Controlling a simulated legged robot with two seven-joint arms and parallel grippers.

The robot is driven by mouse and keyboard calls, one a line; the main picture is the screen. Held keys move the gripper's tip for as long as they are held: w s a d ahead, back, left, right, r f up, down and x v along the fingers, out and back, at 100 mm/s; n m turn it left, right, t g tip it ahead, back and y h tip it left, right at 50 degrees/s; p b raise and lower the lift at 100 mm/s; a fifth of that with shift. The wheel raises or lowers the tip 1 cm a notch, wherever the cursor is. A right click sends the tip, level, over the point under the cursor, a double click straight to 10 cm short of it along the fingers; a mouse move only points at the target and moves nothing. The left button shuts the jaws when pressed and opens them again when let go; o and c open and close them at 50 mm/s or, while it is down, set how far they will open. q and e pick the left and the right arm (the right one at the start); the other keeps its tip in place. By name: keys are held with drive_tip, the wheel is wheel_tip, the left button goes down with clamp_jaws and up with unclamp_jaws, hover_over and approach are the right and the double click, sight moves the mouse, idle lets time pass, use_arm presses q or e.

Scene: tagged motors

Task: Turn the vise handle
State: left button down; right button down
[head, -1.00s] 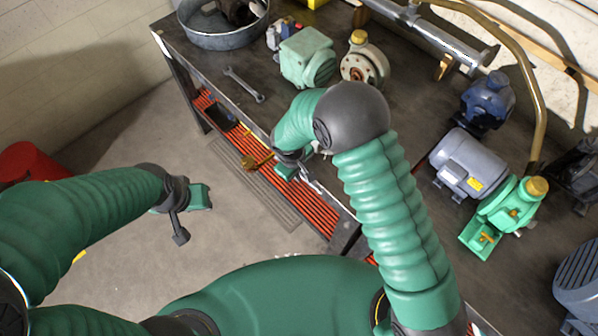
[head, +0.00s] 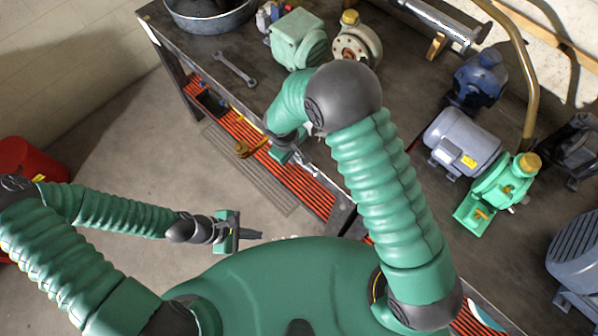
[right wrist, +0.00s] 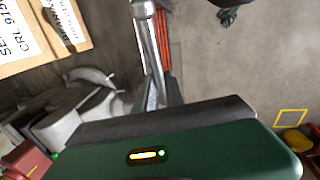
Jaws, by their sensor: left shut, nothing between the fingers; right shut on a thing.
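The vise handle (right wrist: 151,45) is a shiny metal bar with a rounded end in the right wrist view. It runs down behind the dark finger of my right gripper (right wrist: 165,108). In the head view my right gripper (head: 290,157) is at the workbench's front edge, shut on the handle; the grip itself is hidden. Grey metal beside it in the right wrist view (right wrist: 75,118) may be the vise body. The vise is mostly hidden by my right arm in the head view. My left gripper (head: 250,235) is shut and empty over the floor, away from the bench.
The workbench (head: 400,125) carries a wrench (head: 235,69), a metal basin (head: 210,20), a pale green motor (head: 297,40), a grey motor (head: 462,143) and a bright green pump (head: 500,185). A red barrel (head: 25,160) stands left. Floor between is open. Paper tags (right wrist: 25,35) show in the wrist view.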

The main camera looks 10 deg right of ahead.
drive_tip(key=shift+w+r, duration=0.1)
drive_tip(key=shift+w, duration=0.1)
use_arm(q)
drive_tip(key=w+d+r+n+t+h, duration=0.3)
drive_tip(key=w+d+n+t, duration=0.2)
drive_tip(key=w+d+n, duration=0.6)
drive_tip(key=w+d, duration=0.4)
drive_tip(key=shift+d+r+t, duration=0.3)
drive_tip(key=shift+d, duration=0.1)
